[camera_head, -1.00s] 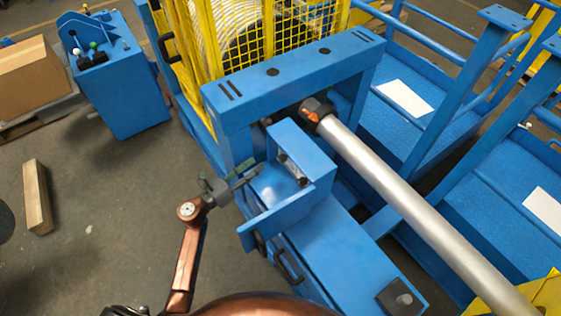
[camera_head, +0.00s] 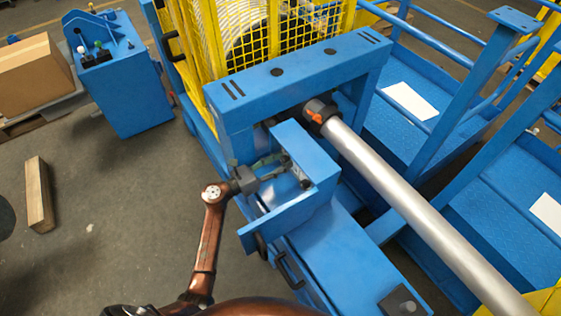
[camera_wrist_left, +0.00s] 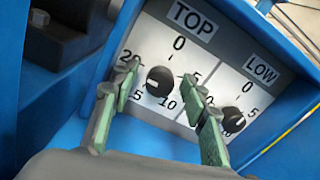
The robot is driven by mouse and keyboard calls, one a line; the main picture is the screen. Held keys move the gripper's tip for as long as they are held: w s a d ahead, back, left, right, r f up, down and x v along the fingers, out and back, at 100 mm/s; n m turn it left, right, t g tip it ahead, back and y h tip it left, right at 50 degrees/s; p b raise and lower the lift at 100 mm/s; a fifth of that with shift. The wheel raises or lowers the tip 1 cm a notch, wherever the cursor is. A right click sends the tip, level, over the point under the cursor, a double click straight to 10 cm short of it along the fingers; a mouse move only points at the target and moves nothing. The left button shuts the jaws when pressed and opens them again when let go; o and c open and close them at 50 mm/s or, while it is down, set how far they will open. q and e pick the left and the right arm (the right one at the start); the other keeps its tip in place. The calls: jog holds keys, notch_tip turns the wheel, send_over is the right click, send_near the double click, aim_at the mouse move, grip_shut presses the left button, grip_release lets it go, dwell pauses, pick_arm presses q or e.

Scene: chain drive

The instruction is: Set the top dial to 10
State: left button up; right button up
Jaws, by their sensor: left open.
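In the left wrist view, the top dial (camera_wrist_left: 161,79) is a black round knob under the TOP label on a white plate. A white mark shows on its left side, toward the 15–20 side; the exact reading is hard to tell. The LOW dial (camera_wrist_left: 233,121) sits to its right. My left gripper (camera_wrist_left: 162,84) is open, with its green-padded fingers on either side of the top dial; contact cannot be told. In the head view, the left gripper (camera_head: 272,167) reaches into the blue control box (camera_head: 310,158). The dials are hidden there. My right gripper is not in view.
The box's blue side plate (camera_head: 285,215) stands close to the gripper. A silver roller (camera_head: 410,205) runs behind the box to the lower right. A yellow mesh guard (camera_head: 270,40) stands at the back. Open floor (camera_head: 110,220) lies to the left.

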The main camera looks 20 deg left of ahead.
pick_arm(q)
jog(key=shift+c, duration=0.5)
grip_shut()
